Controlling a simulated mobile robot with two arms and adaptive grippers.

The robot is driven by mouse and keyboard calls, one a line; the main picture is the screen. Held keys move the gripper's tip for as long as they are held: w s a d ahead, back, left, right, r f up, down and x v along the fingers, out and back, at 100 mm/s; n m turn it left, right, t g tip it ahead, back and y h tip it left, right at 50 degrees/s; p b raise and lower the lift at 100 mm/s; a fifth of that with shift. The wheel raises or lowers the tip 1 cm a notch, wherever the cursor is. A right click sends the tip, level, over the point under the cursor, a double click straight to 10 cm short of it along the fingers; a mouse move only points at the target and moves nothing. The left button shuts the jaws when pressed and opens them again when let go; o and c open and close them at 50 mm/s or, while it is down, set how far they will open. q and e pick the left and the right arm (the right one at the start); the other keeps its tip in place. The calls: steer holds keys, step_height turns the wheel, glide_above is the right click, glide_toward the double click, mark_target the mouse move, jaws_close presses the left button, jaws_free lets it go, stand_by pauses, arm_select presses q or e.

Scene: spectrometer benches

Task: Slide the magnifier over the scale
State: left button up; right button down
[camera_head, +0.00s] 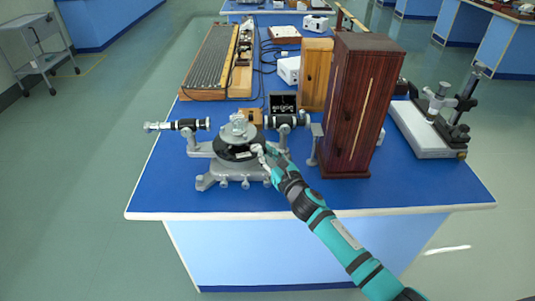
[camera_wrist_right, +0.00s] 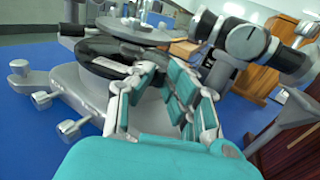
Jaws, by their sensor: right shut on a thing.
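The spectrometer (camera_head: 222,172) stands on the blue bench, with a round table and a dark disc (camera_wrist_right: 95,60) above its grey base. A pale window strip, which looks like the scale (camera_wrist_right: 112,66), shows on the disc, left of my fingers in the right wrist view. My right gripper (camera_head: 262,152) is at the disc's right edge. In the wrist view its fingers (camera_wrist_right: 150,88) are shut on a small part at the rim, apparently the magnifier. The fingers hide most of it, so its shape cannot be made out. My left gripper is not in view.
The telescope tube (camera_head: 287,120) is just above and right of my right gripper. A tall dark wooden cabinet (camera_head: 360,105) stands to the right, with a microscope-like instrument (camera_head: 432,120) beyond it. The bench's front left (camera_head: 160,195) is clear.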

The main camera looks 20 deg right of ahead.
mark_target(242, 164)
steer(key=shift+s+a+f+m+h+b, duration=0.2)
steer(key=shift+a+m+h+b, duration=0.15)
steer(key=shift+h+b, duration=0.15)
steer(key=a+m+h+b, duration=0.1)
steer(key=h, duration=0.1)
steer(key=s+a+m+h+b, duration=0.1)
steer(key=a+m+h+b, duration=0.1)
steer(key=shift+s+h, duration=0.1)
steer(key=shift+h, duration=0.3)
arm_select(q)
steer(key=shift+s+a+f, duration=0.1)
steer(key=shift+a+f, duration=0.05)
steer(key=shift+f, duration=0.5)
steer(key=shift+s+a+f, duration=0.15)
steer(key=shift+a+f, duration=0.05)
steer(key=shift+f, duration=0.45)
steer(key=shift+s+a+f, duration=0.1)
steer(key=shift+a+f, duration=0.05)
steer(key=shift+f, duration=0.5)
arm_select(e)
steer(key=shift+s+a+r+m+h, duration=0.1)
steer(key=shift+a+m+h, duration=0.4)
steer(key=shift+a, duration=0.5)
steer(key=shift+s+a+r+m+h, duration=0.1)
steer(key=shift+a+m+h, duration=0.15)
steer(key=shift+a+h, duration=0.6)
steer(key=shift+a+f, duration=0.1)
steer(key=shift+a, duration=0.15)
